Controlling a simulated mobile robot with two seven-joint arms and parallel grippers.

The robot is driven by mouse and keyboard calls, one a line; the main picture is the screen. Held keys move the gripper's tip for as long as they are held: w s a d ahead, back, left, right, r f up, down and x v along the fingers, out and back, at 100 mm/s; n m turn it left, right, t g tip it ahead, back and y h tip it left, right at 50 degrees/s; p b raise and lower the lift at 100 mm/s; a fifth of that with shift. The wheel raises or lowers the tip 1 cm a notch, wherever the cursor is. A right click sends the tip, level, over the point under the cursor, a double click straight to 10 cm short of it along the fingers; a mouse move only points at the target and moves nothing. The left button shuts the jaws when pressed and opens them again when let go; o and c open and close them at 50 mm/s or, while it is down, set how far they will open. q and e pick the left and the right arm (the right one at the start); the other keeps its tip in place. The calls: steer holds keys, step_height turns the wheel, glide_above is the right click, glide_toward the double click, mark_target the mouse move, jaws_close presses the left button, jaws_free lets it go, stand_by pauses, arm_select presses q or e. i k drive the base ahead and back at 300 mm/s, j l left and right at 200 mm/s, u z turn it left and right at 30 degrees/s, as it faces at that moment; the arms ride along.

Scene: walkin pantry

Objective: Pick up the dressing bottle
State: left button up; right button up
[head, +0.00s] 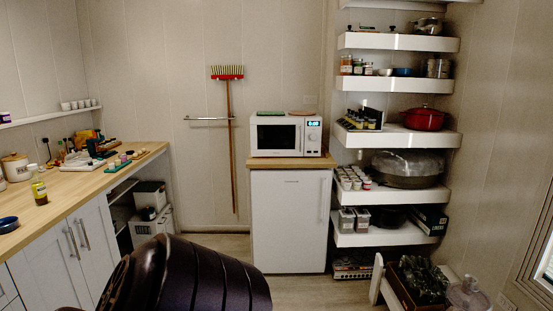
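Neither of my grippers shows in this view.
A blue bowl (8,224) sits nearer on the counter; a white canister (16,167) stands behind the bottle. Boards and small items crowd the counter's far end. A dark, ribbed, glossy shape (190,278) fills the bottom middle. Floor shows before the white fridge (289,222).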

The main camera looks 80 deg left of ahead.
mark_target(37, 184)
steer(key=j+u, duration=0.1)
steer(key=u, duration=4.7)
steer(key=i+l+u, duration=0.15)
steer(key=l+u, duration=0.25)
steer(key=i+l+u, duration=0.15)
steer(key=u, duration=0.2)
steer(key=i+l+u, duration=0.1)
steer(key=l+u, duration=0.15)
steer(key=l, duration=0.65)
steer(key=l+u, duration=0.3)
steer(key=l, duration=0.55)
